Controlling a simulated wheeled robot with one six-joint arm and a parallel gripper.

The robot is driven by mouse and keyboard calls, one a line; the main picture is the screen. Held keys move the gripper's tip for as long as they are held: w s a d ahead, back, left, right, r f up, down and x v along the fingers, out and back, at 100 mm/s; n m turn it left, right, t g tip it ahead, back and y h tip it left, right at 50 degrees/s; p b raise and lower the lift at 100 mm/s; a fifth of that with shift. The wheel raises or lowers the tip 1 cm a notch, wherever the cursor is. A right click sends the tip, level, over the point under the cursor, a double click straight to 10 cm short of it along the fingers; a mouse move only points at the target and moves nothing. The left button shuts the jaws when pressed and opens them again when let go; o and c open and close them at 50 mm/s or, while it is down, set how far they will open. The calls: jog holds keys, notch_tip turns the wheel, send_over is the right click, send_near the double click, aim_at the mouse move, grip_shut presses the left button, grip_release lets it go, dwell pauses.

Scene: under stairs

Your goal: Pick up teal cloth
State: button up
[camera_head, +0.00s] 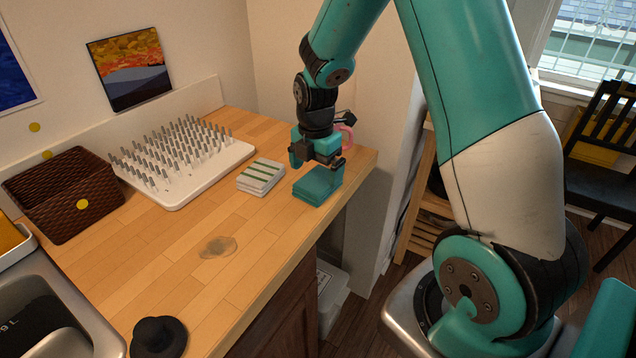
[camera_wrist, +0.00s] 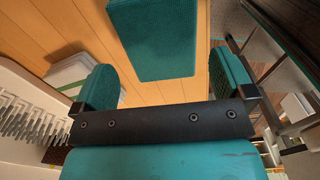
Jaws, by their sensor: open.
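The teal cloth (camera_head: 317,187) is a folded stack on the wooden counter, near its right end and close to the front edge. In the wrist view the teal cloth (camera_wrist: 154,40) lies at the top, beyond and between my two fingers. My gripper (camera_head: 318,162) is just above the cloth, pointing down. In the wrist view my gripper (camera_wrist: 165,85) has its teal finger pads wide apart with nothing between them. I cannot tell whether a fingertip touches the cloth.
A white cloth with green stripes (camera_head: 260,177) lies just left of the teal cloth. A white peg rack (camera_head: 180,160), a brown woven basket (camera_head: 62,200) and a sink (camera_head: 50,300) are further left. A black hat-shaped object (camera_head: 158,337) stands at the front. A pink ring-like thing (camera_head: 346,138) is behind my gripper.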

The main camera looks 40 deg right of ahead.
aim_at(318, 179)
jog(key=shift+d+f, duration=0.15)
jog(key=shift+f, duration=0.85)
jog(key=shift+d+f, duration=0.1)
jog(key=shift+f, duration=0.85)
jog(key=c, duration=0.8)
notch_tip(318, 179, up, 20)
jog(key=shift+r+b, duration=0.1)
jog(key=shift+b, duration=0.25)
